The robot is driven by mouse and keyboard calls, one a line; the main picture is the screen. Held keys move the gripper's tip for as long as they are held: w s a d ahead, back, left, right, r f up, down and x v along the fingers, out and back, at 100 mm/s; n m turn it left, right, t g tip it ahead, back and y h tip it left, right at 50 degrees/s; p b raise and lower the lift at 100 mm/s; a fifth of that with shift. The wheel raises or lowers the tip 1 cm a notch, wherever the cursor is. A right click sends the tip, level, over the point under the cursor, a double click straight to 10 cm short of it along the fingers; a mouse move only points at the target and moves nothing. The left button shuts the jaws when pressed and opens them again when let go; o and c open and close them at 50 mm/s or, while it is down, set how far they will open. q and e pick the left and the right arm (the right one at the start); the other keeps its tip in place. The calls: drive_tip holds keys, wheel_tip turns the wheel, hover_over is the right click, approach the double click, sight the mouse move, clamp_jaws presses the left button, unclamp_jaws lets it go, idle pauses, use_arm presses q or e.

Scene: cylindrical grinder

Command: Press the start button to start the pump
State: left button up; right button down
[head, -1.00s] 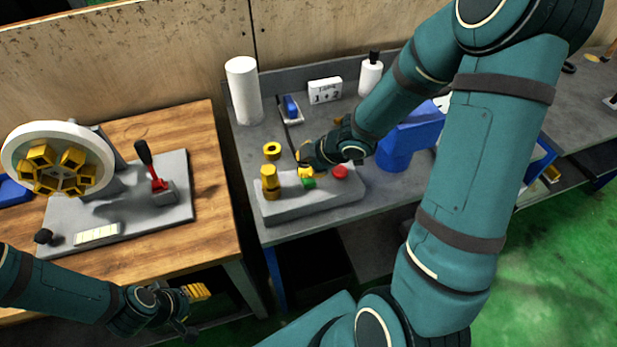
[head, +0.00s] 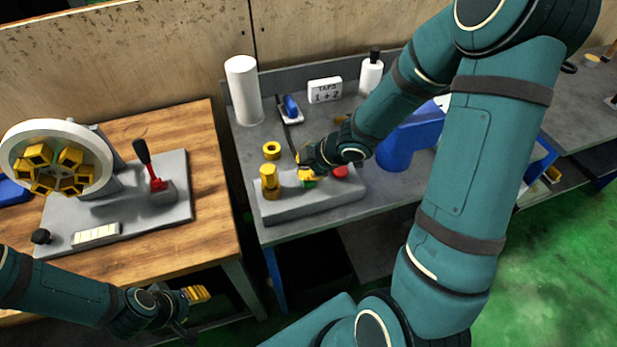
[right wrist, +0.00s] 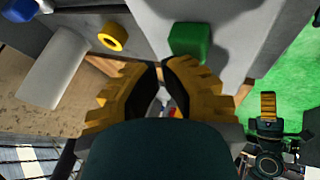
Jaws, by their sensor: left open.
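The grey control box (head: 325,202) on the grey bench carries a green button (head: 310,184), a red button (head: 341,171) and a yellow knob-like post (head: 269,180). My right gripper (head: 305,173) is just behind and above the green button and partly covers it in the head view. In the right wrist view the fingertips (right wrist: 160,65) of my right gripper are together and empty, and the green button (right wrist: 189,40) shows just beyond them; contact cannot be made out. My left gripper (head: 198,294) is open and empty in front of the wooden table.
A yellow ring (head: 271,150), a white cylinder (head: 243,90), a small sign (head: 325,90) and a white bottle (head: 370,74) stand behind the box. A blue machine part (head: 397,150) is to its right. The wooden table (head: 205,165) holds a fixture with a red-based lever (head: 156,180).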

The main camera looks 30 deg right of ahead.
drive_tip(key=shift+f+b, duration=0.4)
drive_tip(key=shift+f, duration=0.1)
idle(0.3)
idle(0.4)
drive_tip(key=shift+r+p, duration=1.05)
wheel_tip(320, 180, up, 5)
drive_tip(key=p, duration=0.5)
idle(0.5)
